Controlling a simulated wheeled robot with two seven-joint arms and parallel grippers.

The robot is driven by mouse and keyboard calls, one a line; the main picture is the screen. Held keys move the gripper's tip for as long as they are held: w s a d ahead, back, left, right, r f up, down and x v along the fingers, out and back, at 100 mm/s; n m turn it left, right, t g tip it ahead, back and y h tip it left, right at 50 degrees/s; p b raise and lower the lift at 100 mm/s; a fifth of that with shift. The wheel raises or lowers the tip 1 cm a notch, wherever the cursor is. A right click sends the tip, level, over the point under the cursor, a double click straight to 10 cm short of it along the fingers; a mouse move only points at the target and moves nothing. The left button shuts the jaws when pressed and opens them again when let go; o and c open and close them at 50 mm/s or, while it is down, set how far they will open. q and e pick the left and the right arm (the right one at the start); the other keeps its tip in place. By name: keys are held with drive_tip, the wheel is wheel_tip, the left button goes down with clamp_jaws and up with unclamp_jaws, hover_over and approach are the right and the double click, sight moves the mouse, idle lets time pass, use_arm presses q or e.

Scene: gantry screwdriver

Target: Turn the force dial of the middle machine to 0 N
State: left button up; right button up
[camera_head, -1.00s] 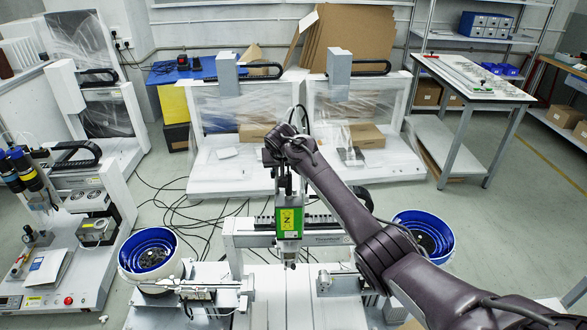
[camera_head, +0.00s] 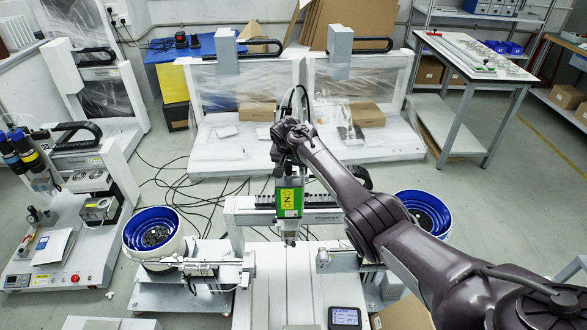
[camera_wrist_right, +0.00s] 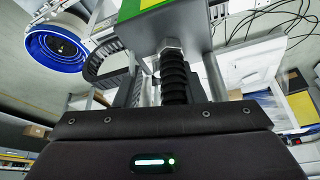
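The middle machine is a gantry (camera_head: 310,213) with a green screwdriver unit (camera_head: 289,203) bearing a yellow label. The unit's green and grey housing also shows at the top of the right wrist view (camera_wrist_right: 160,12). My right gripper (camera_head: 284,160) is at the top of this unit, by the cables. In the wrist view its dark body fills the bottom, with a black ribbed cable sleeve (camera_wrist_right: 174,82) and a metal nut in front. Its fingertips are hidden, so its opening and any contact cannot be told. I cannot make out the force dial. My left gripper is out of view.
Blue-lined bowls stand left (camera_head: 155,232) and right (camera_head: 424,212) of the gantry. A small dark display (camera_head: 344,317) is at the front edge. Another screwdriver machine (camera_head: 60,235) stands at left. Plastic-wrapped machines (camera_head: 245,150) stand behind. Loose cables lie on the floor between.

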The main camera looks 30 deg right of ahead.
drive_tip(key=shift+c, duration=0.2)
clamp_jaws()
